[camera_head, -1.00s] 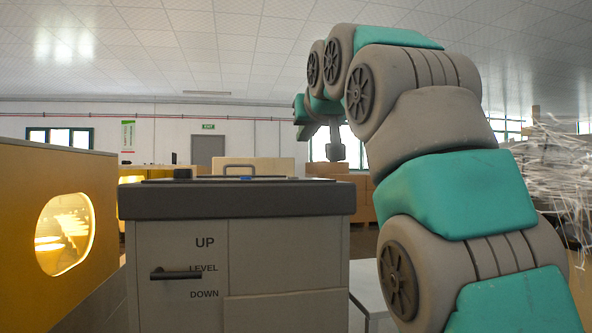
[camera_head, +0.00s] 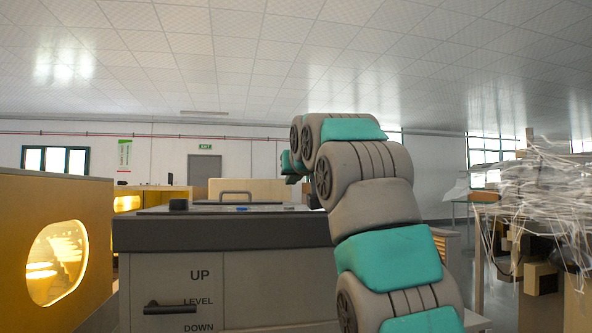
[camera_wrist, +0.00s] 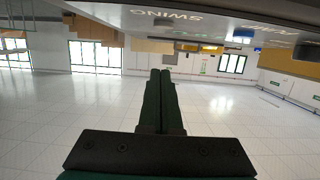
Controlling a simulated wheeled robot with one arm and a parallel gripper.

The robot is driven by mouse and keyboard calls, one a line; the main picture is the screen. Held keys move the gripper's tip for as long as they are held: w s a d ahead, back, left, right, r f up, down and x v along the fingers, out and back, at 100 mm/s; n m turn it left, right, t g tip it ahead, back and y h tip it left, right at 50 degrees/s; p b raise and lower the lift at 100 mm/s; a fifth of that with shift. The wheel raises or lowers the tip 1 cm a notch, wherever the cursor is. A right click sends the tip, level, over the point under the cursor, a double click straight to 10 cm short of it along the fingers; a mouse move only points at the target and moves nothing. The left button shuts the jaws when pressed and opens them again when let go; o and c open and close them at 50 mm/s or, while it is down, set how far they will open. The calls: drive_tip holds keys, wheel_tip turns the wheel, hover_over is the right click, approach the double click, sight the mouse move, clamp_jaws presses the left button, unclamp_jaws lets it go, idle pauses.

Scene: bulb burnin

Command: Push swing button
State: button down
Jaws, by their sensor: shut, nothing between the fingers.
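The grey machine (camera_head: 230,232) has a dark top with a low blue button (camera_head: 242,209) on it. In the wrist view, which is upside down, its panel edge (camera_wrist: 120,12) runs along the top with an inverted SWING label (camera_wrist: 166,14).
A yellow cabinet (camera_head: 95,220) is at the left. Tangled white strands (camera_head: 540,195) lie at the right.

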sight(289, 208)
drive_tip(key=shift+w+a+f+b, duration=0.1)
drive_tip(key=shift+w+f+b, duration=0.25)
drive_tip(key=shift+f+b, duration=0.4)
drive_tip(key=shift+w+a+f+b, duration=0.1)
drive_tip(key=shift+w+f+b, duration=0.35)
drive_tip(key=shift+f, duration=0.35)
drive_tip(key=shift+s+f+b, duration=0.1)
drive_tip(key=shift+f+b, duration=0.55)
drive_tip(key=shift+f, duration=0.1)
